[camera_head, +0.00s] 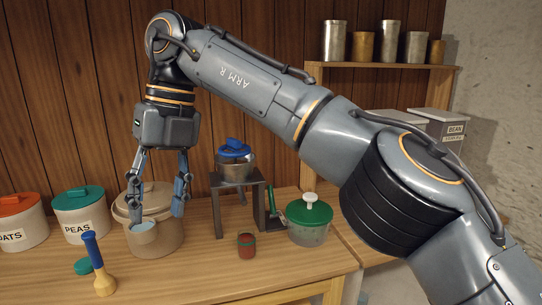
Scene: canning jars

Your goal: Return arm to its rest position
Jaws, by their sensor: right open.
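My right arm, marked ARM R, reaches in from the right edge and arches across the upper middle of the head view. Its gripper (156,208) points down on the left side, over the worktop. The two fingers are spread apart with nothing held between them. My left gripper is not in view.
Wooden worktop (200,275). PEAS canister (82,213) and orange-lidded canister (20,222) stand left; a blue-handled tool (98,265) is in front. A stand bears a blue-lidded pot (235,165). A red jar (246,245) and green-lidded container (309,232) stand right. A shelf (385,66) holds cans.

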